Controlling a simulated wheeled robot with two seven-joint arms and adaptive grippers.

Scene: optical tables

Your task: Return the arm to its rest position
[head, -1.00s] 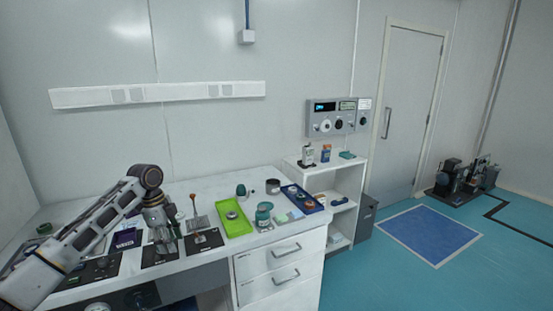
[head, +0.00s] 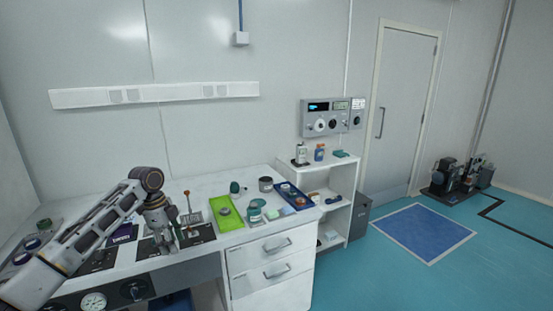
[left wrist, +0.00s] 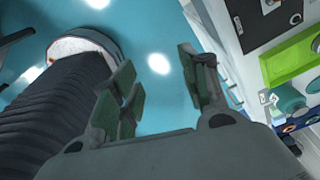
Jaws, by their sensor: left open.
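My left arm comes in from the left in the head view and bends down at the elbow. Its left gripper (head: 170,243) hangs over the front part of the white workbench (head: 262,236), near a dark square plate (head: 197,236). In the left wrist view the left gripper (left wrist: 165,95) has its green-padded fingers spread apart with nothing between them. Teal floor and my dark ribbed column show beyond the fingers. My right gripper is not in view.
On the bench stand a lime green tray (head: 232,222), a blue tray (head: 293,190), a teal-lidded jar (head: 255,208) and a dark tin (head: 265,184). A white shelf unit (head: 352,190) stands to the right. Open teal floor with a blue mat (head: 423,232) lies farther right.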

